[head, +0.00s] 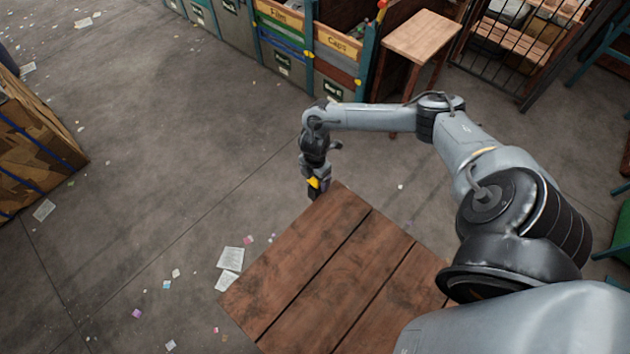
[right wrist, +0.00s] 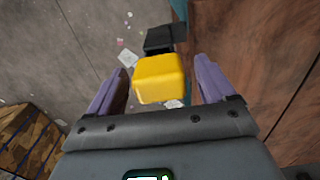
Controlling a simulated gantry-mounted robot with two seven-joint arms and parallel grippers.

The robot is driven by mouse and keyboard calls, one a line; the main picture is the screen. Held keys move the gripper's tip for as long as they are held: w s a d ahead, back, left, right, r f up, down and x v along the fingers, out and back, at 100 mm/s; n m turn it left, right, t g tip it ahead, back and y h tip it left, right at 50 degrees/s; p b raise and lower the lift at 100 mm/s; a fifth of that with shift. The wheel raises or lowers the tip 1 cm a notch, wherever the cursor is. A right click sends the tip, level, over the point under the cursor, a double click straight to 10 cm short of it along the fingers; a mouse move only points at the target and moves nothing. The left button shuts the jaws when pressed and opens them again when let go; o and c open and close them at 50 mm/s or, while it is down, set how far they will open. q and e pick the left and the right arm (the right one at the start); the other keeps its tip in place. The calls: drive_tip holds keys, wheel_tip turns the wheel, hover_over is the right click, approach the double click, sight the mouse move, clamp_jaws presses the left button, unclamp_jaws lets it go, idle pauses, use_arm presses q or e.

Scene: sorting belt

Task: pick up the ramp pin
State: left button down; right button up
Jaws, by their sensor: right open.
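A yellow block-shaped head, which I take to be the ramp pin (right wrist: 159,78), sits between the two purple fingers of my right gripper (head: 314,180) in the right wrist view. The fingers are spread, with a visible gap on each side of the yellow head. A black part (right wrist: 160,39) shows just beyond it. In the head view the yellow pin (head: 313,183) is a small patch at the gripper's tip, beside the far corner of the wooden table. Its lower part is hard to make out. My left gripper is out of view.
The plank table (head: 335,260) is bare, and its edge lies close to the gripper. Bins (head: 335,60) and a wooden stool (head: 422,35) stand at the back. A strapped cardboard bale (head: 35,145) stands at left. Paper scraps litter the open floor.

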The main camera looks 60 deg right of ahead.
drive_tip(key=shift+f, duration=0.25)
drive_tip(key=c, duration=1.3)
drive_tip(key=shift+o, duration=0.2)
drive_tip(key=shift+r, duration=0.2)
wheel_tip(320, 180, up, 9)
drive_tip(key=shift+f, duration=0.15)
wheel_tip(320, 180, up, 9)
drive_tip(key=p, duration=0.4)
